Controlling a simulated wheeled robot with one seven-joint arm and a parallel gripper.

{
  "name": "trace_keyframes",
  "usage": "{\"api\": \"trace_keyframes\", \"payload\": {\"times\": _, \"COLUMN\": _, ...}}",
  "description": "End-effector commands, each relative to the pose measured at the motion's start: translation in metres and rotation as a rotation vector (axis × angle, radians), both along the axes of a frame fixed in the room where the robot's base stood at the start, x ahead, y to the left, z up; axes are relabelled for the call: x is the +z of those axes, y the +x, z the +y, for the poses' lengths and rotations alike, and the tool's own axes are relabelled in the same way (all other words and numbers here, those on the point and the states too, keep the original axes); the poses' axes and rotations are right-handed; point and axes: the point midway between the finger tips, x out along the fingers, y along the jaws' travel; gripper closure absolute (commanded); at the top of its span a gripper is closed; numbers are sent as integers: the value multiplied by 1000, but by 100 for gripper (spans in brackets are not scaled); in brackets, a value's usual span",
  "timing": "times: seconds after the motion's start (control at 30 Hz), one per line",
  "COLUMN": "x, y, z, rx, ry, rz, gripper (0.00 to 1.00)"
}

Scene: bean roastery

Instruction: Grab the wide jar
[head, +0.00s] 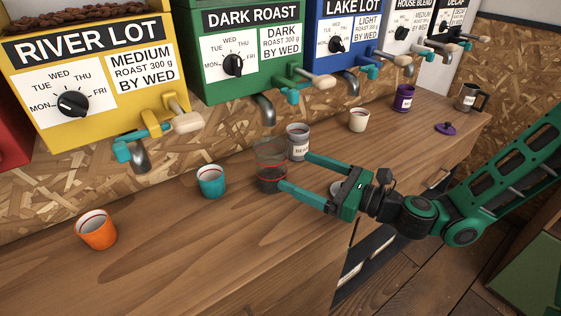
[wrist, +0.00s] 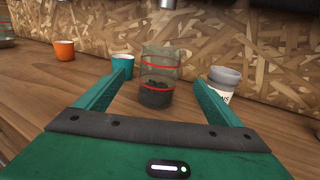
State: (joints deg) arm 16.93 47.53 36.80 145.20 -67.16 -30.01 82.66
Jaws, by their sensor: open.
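A clear glass jar (head: 270,168) with red bands and dark beans in its bottom stands upright on the wooden counter, apparently the wide jar. It also shows in the wrist view (wrist: 157,78), centred in the gap between my fingertips. My gripper (head: 295,171) is open and empty, low over the counter, pointing at the jar. In the head view one fingertip is close to the jar's side; I cannot tell whether it touches. A grey labelled canister (head: 298,142) stands just behind the other fingertip.
A teal cup (head: 211,181) and an orange cup (head: 97,230) stand to the left. A cream cup (head: 358,120), a purple canister (head: 404,98), its purple lid (head: 445,128) and a dark mug (head: 468,97) stand right. Dispenser spouts (head: 264,110) hang above the counter's back. The front left counter is clear.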

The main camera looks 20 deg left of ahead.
Motion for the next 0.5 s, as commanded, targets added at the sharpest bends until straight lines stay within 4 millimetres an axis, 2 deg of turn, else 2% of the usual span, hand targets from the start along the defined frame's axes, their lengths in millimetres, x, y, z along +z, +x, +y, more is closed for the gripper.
{"api": "trace_keyframes", "payload": {"times": 0.23, "x": 1, "y": 16, "z": 24, "rx": -15, "ry": 0, "rz": -2, "gripper": 12}}
{"api": "trace_keyframes", "payload": {"times": 0.5, "x": 1, "y": 24, "z": 38, "rx": -23, "ry": 0, "rz": -2, "gripper": 12}}
